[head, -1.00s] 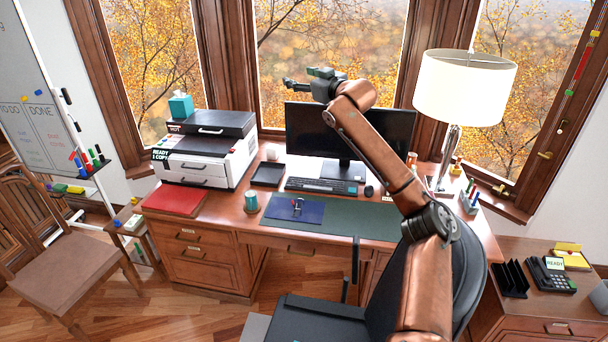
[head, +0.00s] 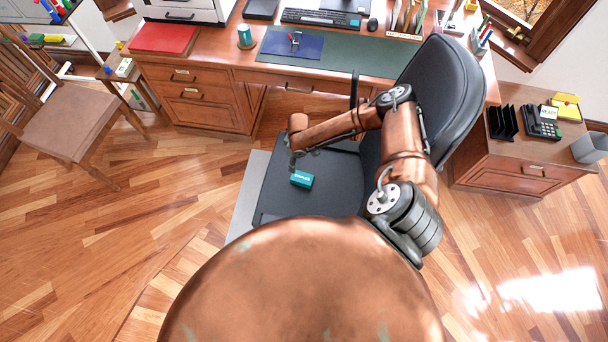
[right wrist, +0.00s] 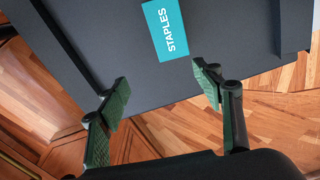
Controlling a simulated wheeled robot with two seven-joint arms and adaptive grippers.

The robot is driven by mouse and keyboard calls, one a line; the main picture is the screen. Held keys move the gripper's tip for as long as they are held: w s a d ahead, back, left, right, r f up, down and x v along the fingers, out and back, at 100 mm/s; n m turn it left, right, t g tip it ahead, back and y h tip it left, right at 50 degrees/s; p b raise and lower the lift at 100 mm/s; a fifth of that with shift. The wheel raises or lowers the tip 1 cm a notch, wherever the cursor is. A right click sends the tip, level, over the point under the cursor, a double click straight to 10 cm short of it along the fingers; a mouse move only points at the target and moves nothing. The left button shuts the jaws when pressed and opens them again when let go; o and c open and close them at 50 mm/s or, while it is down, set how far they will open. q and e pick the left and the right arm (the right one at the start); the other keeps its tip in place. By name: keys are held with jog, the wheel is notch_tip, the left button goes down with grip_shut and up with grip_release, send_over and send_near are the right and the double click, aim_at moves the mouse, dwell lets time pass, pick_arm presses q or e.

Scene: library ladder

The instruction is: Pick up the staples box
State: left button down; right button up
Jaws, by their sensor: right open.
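The staples box (head: 302,179) is a small teal box with white lettering, lying on the dark seat of the office chair (head: 330,185). It also shows in the right wrist view (right wrist: 166,29), at the top, beyond the fingertips. My right gripper (right wrist: 160,90) is open and empty, its two green-padded fingers spread apart short of the box. In the head view my right arm reaches over the chair, and its gripper (head: 293,163) is small and partly hidden close to the box. I cannot tell the exact height above the seat. My left gripper is not in view.
The chair's backrest (head: 450,85) rises to the right of the seat, and an armrest (head: 354,95) stands at the seat's desk side. The wooden desk (head: 205,75) is behind. A side cabinet (head: 510,165) stands right.

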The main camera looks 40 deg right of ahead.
aim_at(302, 178)
jog(key=shift+g, duration=0.4)
jog(key=s+f, duration=0.1)
jog(key=s, duration=0.1)
jog(key=s+f, duration=0.1)
jog(key=shift+s+a+f, duration=0.35)
jog(key=shift+s, duration=0.05)
jog(key=shift+s+f, duration=0.2)
jog(key=shift+f, duration=0.8)
jog(key=f+b, duration=0.1)
jog(key=f, duration=0.4)
jog(key=shift+w+d+f+b, duration=0.1)
jog(key=shift+d+f+b, duration=0.1)
jog(key=shift+f+b, duration=0.15)
jog(key=shift+c, duration=0.2)
jog(key=shift+r, duration=0.1)
jog(key=c, duration=1.3)
jog(key=shift+c, duration=0.4)
